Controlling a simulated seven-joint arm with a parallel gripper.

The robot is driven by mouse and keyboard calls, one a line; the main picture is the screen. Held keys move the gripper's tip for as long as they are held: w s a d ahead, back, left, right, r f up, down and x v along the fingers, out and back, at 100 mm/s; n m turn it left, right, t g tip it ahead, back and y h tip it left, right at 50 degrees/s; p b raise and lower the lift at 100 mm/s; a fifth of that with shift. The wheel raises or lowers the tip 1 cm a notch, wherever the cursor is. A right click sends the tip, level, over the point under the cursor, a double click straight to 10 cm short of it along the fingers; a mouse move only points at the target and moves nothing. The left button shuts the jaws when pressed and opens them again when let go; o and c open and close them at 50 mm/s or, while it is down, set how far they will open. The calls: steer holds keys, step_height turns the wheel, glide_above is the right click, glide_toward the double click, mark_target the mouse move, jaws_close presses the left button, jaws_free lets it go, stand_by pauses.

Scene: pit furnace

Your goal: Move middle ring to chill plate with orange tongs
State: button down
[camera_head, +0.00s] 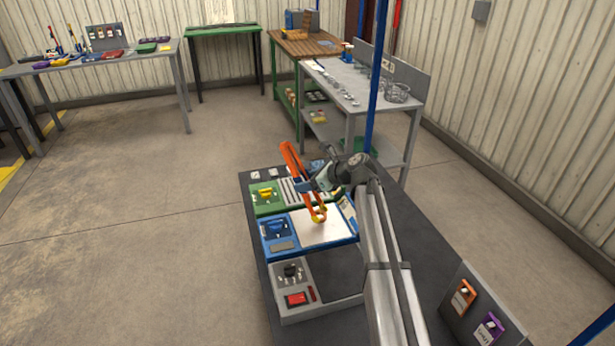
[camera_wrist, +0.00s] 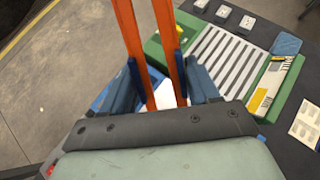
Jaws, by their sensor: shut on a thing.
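My gripper (camera_head: 320,183) is shut on the orange tongs (camera_head: 291,160). In the wrist view, the two orange arms of the tongs (camera_wrist: 130,30) pass between my blue fingers (camera_wrist: 157,72). In the head view, the tongs reach down over the white top of a blue unit (camera_head: 318,233), which looks like the chill plate. A small yellow-orange loop (camera_head: 319,215) shows at their lower end. It looks like a ring, but I cannot tell whether it touches the white surface. The wrist view does not show the tong tips.
A green unit with a slatted top (camera_head: 267,197) stands behind the blue one. A grey control box (camera_head: 292,285) with a knob and red switch is in front. Workbenches (camera_head: 88,60) line the back.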

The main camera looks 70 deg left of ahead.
steer(key=shift+f, duration=0.15)
steer(key=c, duration=0.8)
jaws_free()
steer(key=shift+c, duration=0.2)
step_height(320, 180, up, 10)
stand_by(0.4)
